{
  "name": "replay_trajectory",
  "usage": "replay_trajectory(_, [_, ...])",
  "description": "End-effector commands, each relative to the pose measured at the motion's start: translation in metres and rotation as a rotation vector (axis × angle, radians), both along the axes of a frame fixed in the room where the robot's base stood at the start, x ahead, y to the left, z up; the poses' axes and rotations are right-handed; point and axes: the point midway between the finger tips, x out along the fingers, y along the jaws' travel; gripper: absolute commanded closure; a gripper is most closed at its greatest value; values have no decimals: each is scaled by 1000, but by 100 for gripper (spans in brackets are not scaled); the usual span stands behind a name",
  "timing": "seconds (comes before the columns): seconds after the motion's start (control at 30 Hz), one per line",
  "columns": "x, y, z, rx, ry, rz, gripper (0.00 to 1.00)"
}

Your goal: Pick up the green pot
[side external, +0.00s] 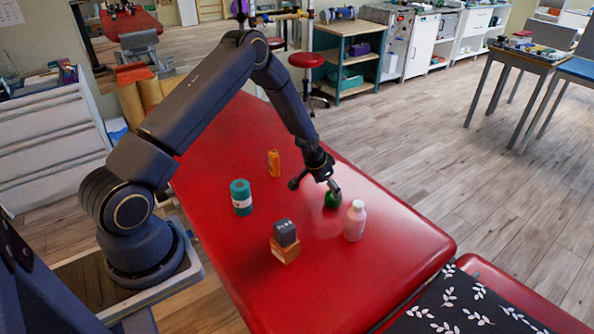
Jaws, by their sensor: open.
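The green pot (330,200) is a small dark green thing on the red padded table (235,275). My gripper (315,187) is open and sits low over the table at the pot. One finger is to the left of the pot and the other is just above its top right side. The finger partly hides the pot. I cannot tell whether the finger touches it.
A pale pink bottle with a white cap (355,222) stands close to the right of the pot. A dark grey block (285,232) sits on an orange box (285,252). A teal cylinder (241,198) and an orange bottle (274,163) stand farther left.

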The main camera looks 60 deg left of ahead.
Motion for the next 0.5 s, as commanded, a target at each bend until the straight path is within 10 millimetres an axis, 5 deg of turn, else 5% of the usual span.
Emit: replay_trajectory(0.5, [28,1,-54,1,0,-1,14])
